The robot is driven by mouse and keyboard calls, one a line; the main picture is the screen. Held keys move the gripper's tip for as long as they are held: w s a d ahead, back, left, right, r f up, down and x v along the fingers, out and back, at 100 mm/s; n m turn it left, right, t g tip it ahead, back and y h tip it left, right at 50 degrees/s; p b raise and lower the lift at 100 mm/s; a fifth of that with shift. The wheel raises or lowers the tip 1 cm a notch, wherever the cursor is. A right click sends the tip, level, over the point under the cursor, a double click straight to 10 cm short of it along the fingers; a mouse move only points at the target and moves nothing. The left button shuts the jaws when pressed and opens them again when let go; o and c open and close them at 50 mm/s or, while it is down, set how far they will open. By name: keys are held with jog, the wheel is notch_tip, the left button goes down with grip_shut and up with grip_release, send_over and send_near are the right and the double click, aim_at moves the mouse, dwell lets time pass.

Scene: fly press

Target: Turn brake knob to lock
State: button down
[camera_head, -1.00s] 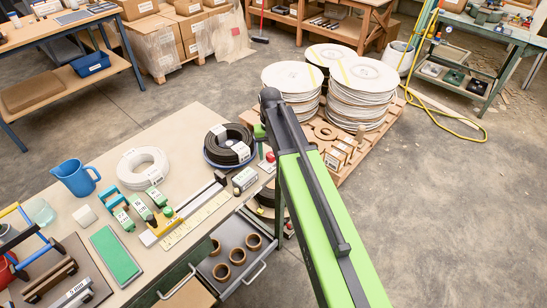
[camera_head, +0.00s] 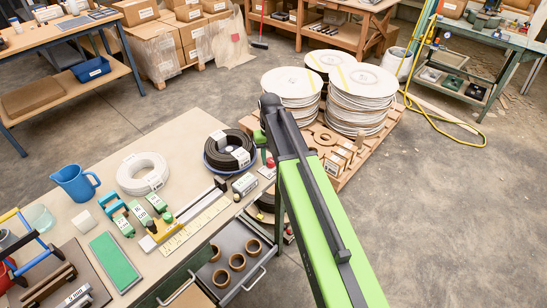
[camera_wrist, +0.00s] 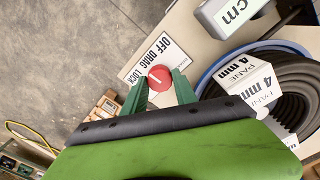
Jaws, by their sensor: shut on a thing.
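The brake knob (camera_wrist: 160,77) is a round red knob with a short white mark on its face, at the table corner. Beside it is a white plate (camera_wrist: 150,57) reading OFF DRAG LOCK. In the wrist view, my gripper (camera_wrist: 160,90) has its two green fingers on either side of the knob, shut on it. The lower edge of the knob is hidden behind my gripper body. Which word the mark points to, I cannot tell. In the head view, the red knob (camera_head: 270,162) shows small beside my arm, which hides most of the gripper.
A black cable coil (camera_head: 229,149) and a grey block marked cm (camera_wrist: 235,12) sit close to the knob. An open drawer (camera_head: 235,262) with several brown rings juts out below the table.

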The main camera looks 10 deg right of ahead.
jog(key=n, duration=0.3)
jog(key=shift+n, duration=2.4)
jog(key=c, duration=1)
grip_release()
jog(key=shift+d, duration=0.1)
jog(key=shift+c, duration=0.2)
jog(key=shift+o, duration=0.2)
